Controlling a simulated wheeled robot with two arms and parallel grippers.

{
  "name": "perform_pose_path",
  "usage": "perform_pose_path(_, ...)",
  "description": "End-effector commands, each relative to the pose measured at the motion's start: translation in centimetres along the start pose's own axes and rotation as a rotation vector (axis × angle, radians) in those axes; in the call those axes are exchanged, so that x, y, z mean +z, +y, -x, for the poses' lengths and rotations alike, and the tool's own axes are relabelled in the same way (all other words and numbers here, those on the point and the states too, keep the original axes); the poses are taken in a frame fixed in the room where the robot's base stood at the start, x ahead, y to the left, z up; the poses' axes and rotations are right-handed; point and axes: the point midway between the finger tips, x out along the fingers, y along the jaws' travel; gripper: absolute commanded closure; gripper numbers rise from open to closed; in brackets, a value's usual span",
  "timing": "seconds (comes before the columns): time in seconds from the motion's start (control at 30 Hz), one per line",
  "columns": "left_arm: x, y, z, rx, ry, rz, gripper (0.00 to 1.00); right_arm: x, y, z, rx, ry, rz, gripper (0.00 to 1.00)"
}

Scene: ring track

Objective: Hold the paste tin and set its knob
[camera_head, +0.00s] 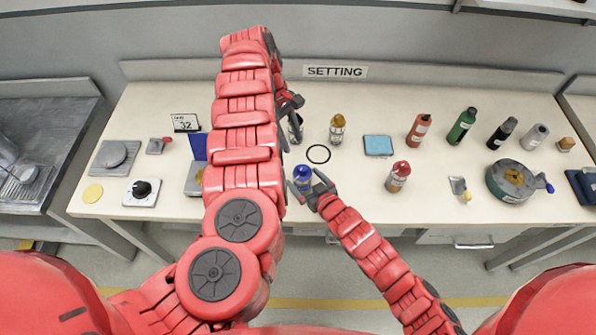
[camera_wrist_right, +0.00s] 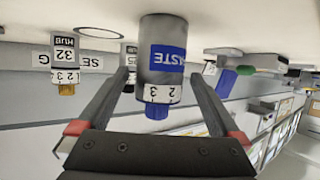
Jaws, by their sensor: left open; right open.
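The paste tin (camera_head: 302,175) stands near the front of the bench, its blue knob on top. In the upside-down right wrist view, the grey tin (camera_wrist_right: 162,50) shows a blue label reading "STE", a white number band with 2 and 3, and the blue knob (camera_wrist_right: 157,111). My right gripper (camera_head: 307,190) is open around it; its fingers (camera_wrist_right: 160,85) lie on either side with visible gaps. My left arm partly hides that area.
A yellow-topped tin (camera_head: 337,129) and a black ring (camera_head: 318,154) stand behind the paste tin. A red-capped bottle (camera_head: 398,177) is to the right. A card reading 32 (camera_head: 186,123) stands left. A SETTING sign (camera_head: 335,71) is on the back edge.

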Motion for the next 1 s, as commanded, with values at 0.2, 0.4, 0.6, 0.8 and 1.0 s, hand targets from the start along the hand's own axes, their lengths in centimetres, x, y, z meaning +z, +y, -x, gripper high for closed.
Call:
perform_pose_path(0.2, 0.0, 0.0, 0.0, 0.000, 0.000, 0.000, 0.50, 0.0, -0.1, -3.2, -0.001, -0.001, 0.003, 0.00)
perform_pose_path(0.4, 0.0, 0.0, 0.0, 0.000, 0.000, 0.000, 0.50, 0.0, -0.1, -4.8, -0.001, -0.001, 0.000, 0.00)
perform_pose_path(0.6, 0.0, 0.0, 0.0, 0.000, 0.000, 0.000, 0.50, 0.0, 0.0, -5.2, 0.001, -0.001, 0.000, 0.00)
perform_pose_path(0.8, 0.0, 0.0, 0.0, 0.000, 0.000, 0.000, 0.50, 0.0, 0.1, -5.1, 0.001, -0.001, 0.000, 0.02)
perform_pose_path(1.0, 0.0, 0.0, 0.0, 0.000, 0.000, 0.000, 0.50, 0.0, 0.1, -5.1, 0.001, -0.001, 0.000, 0.38)
